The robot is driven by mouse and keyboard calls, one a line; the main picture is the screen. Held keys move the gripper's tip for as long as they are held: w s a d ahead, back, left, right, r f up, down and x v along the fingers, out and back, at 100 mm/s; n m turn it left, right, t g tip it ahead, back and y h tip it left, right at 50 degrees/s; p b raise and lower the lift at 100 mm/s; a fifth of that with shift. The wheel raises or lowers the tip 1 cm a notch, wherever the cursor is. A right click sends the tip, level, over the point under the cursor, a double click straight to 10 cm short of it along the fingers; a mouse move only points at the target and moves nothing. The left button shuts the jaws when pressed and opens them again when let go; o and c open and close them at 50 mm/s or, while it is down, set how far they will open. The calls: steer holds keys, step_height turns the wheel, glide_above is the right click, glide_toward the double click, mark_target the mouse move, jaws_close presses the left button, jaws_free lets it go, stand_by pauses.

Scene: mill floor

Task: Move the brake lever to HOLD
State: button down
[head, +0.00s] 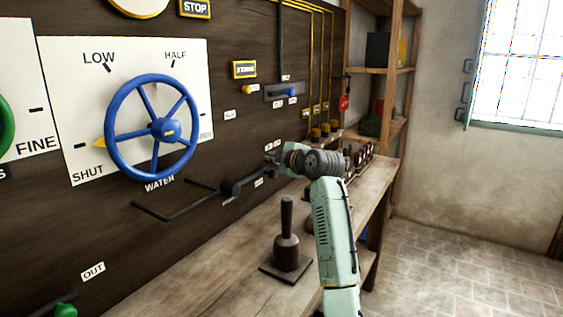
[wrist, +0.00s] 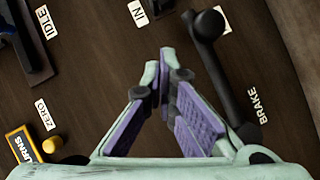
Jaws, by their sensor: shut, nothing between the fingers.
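The brake lever (wrist: 222,75) is a dark rod with a round black knob, lying along the brown board in the wrist view. Its knob is toward the top and its lower end is by the white BRAKE label (wrist: 257,103). My gripper (wrist: 160,72) is shut and empty, with purple-padded fingers pointing at the board just left of the lever; a narrow gap shows between them and the rod. In the head view my gripper (head: 273,157) is near the board above the bench, and the lever is hard to tell apart there. No HOLD mark is readable.
A blue WATER wheel (head: 165,128) stands out left of my arm. A dark crank bar (head: 170,215) projects below it. A dark plunger-like tool (head: 287,250) stands on the wooden bench (head: 190,285). A shelf (head: 378,70) is behind.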

steer(key=s+d+r+b, duration=0.3)
steer(key=s+d+r, duration=0.2)
steer(key=s, duration=0.2)
steer(key=shift+d, duration=0.3)
steer(key=shift+f, duration=0.1)
